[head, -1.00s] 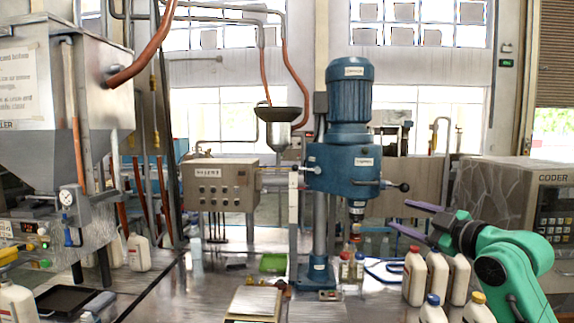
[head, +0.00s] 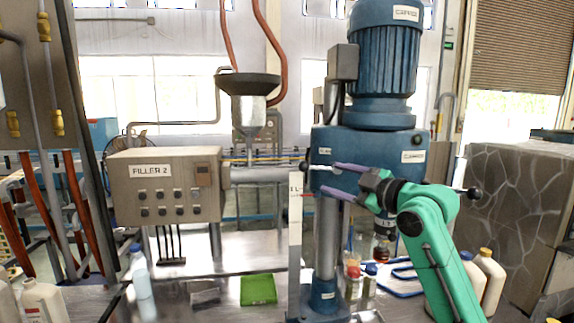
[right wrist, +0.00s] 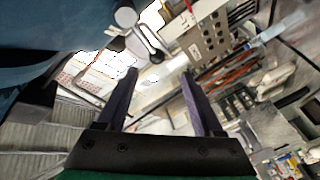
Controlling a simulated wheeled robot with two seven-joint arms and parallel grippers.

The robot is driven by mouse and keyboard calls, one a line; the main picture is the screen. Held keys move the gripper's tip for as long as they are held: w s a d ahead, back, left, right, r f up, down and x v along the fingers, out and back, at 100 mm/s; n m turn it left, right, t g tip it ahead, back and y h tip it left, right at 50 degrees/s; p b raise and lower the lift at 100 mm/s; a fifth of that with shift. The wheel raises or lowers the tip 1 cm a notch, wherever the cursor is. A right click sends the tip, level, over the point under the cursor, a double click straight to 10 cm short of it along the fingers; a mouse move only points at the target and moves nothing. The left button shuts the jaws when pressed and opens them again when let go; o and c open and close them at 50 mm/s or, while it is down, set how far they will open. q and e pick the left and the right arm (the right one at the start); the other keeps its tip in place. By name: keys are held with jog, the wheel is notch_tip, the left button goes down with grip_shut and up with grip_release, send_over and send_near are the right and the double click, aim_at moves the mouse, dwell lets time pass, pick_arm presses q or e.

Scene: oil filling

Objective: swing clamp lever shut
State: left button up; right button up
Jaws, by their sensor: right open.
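The blue capper head (head: 378,147) stands on a grey column. A clamp lever (head: 304,167), a thin rod with a dark ball knob, sticks out to the left of the head. In the right wrist view the lever's dark knob (right wrist: 157,57) lies ahead, between the lines of the two fingers and apart from them. My right gripper (head: 329,179) reaches left across the front of the capper head; its purple fingers (right wrist: 159,74) are spread and empty, their tips just right of the knob. In the head view I cannot tell whether they touch the rod. My left gripper is out of view.
A second dark knob (head: 474,194) sticks out to the right of the capper. The Filler 2 box (head: 165,186) stands to the left, with a hopper (head: 248,90) behind. A green tray (head: 258,290) and several bottles (head: 490,278) are on the table below.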

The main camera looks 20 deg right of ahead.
aim_at(308, 168)
jog(key=p+x, duration=0.2)
jog(key=r+p+x, duration=0.1)
jog(key=p+x, duration=0.1)
jog(key=x, duration=0.1)
jog(key=p+x, duration=0.2)
jog(key=x, duration=0.1)
jog(key=shift+w+a+r+p, duration=0.15)
jog(key=shift+w+r+p, duration=0.1)
jog(key=shift+r+p, duration=0.1)
jog(key=x, duration=0.2)
jog(key=p+x, duration=0.1)
jog(key=shift+w+f, duration=0.4)
jog(key=shift+f, duration=0.05)
jog(key=shift+s, duration=0.25)
jog(key=shift+c, duration=0.3)
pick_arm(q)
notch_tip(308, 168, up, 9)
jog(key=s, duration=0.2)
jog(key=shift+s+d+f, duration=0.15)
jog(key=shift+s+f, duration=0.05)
pick_arm(e)
jog(key=c, duration=0.8)
